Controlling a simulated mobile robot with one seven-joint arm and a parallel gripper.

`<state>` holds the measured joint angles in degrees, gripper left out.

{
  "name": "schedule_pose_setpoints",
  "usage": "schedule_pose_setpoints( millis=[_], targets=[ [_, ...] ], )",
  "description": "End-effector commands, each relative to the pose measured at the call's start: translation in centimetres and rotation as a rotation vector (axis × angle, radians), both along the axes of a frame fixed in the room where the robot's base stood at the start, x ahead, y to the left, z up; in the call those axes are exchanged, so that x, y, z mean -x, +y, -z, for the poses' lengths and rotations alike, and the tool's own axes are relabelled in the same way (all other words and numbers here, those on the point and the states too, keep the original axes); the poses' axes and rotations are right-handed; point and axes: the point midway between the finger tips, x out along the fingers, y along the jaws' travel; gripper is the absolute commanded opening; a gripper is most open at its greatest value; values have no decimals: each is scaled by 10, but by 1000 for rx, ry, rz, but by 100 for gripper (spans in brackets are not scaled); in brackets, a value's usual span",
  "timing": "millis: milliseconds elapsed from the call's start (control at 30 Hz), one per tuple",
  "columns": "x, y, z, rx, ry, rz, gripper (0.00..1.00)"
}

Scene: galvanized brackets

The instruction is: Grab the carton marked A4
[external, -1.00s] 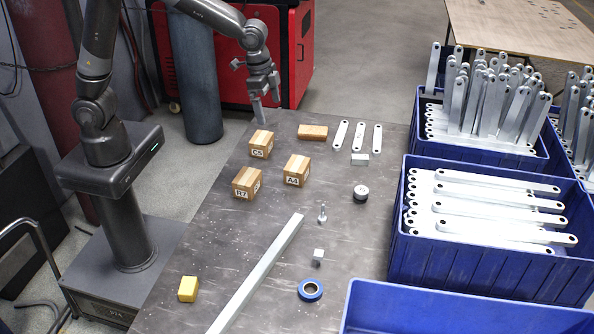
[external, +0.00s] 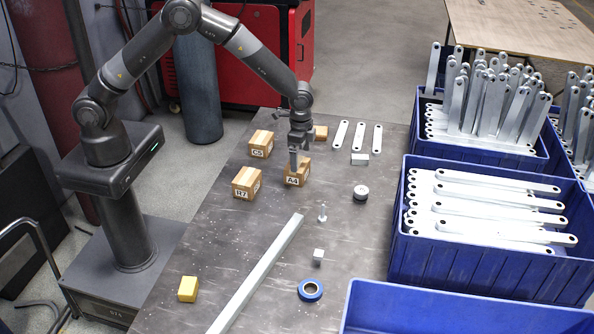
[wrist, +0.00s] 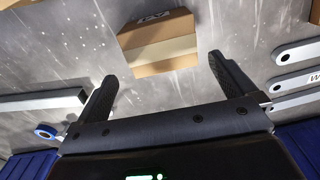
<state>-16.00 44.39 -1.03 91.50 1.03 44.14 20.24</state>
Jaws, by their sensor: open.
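The A4 carton (external: 293,181) is a small wooden-looking box with a white label on its front, standing on the grey table. My gripper (external: 296,160) is over it, pointing down, and partly hides its top in the external view. In the wrist view the carton (wrist: 158,45) lies ahead of and between the two spread fingers of my gripper (wrist: 163,85), with room on both sides. The fingers are open and empty. The cartons C5 (external: 261,143) and R7 (external: 246,184) stand to the left of A4.
A wooden block (external: 321,132) lies behind my gripper, near flat metal brackets (external: 359,137). A long metal bar (external: 258,272), black puck (external: 361,192), blue tape roll (external: 310,290) and yellow block (external: 188,289) lie on the table (external: 215,240). Blue crates (external: 480,275) stand at right.

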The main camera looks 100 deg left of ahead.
Motion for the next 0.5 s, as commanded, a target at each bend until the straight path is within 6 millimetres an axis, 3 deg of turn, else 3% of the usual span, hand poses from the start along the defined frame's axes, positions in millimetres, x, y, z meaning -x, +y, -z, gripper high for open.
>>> schedule_pose_setpoints(
  millis=[267, 500],
  targets=[
    [3, 1, 26, 0, 2, -1, 100],
    [7, 4, 61, 1, 2, -1, 100]
  ],
)
